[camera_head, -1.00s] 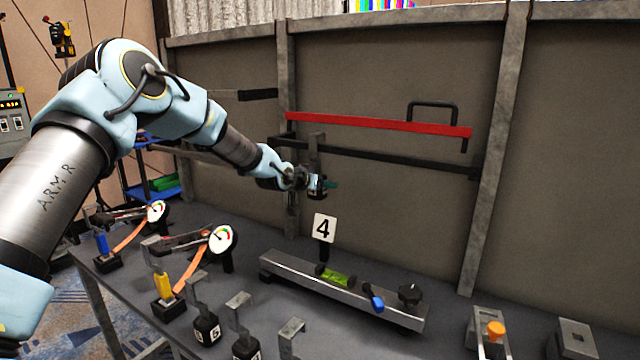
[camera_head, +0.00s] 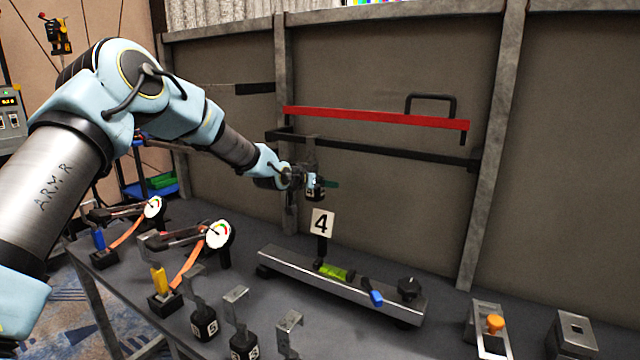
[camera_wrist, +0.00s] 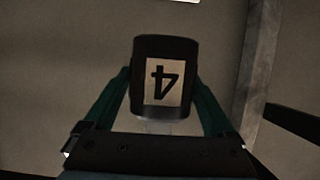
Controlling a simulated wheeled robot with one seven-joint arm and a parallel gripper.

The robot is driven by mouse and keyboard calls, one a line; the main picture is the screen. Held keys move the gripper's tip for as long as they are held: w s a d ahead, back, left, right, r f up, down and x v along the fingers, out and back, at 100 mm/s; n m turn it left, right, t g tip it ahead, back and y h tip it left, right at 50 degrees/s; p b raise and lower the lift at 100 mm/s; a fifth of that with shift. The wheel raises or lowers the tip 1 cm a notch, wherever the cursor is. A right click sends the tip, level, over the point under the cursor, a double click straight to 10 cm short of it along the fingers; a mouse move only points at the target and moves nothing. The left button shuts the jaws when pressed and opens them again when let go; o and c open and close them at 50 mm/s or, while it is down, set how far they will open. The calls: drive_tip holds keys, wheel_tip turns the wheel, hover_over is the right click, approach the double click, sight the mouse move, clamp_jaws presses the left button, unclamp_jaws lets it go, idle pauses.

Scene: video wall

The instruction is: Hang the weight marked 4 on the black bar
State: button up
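The weight marked 4 (camera_wrist: 165,85) is a dark block with a white label; in the wrist view it sits between my gripper's green fingers, which appear to touch its sides. My gripper (camera_head: 318,185) holds it in front of the wall panel in the head view. The weight's grey hook (camera_head: 309,150) rises above it and overlaps the black bar (camera_head: 400,154). I cannot tell whether the hook is over the bar or in front of it. The black bar runs across the panel, below the red bar (camera_head: 375,119).
Below stands a metal rail with a 4 sign (camera_head: 321,223), a green vial (camera_head: 335,272) and a black knob (camera_head: 409,287). Hooked weights (camera_head: 205,325) stand at the front of the table. Two dial gauges (camera_head: 218,234) are at left. A grey post (camera_head: 493,150) stands right of the bars.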

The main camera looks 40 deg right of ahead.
drive_tip(key=shift+o, duration=0.4)
drive_tip(key=shift+a+f, duration=0.1)
drive_tip(key=shift+f, duration=0.15)
drive_tip(key=b+v, duration=0.3)
drive_tip(key=v, duration=0.8)
drive_tip(key=shift+r, duration=0.3)
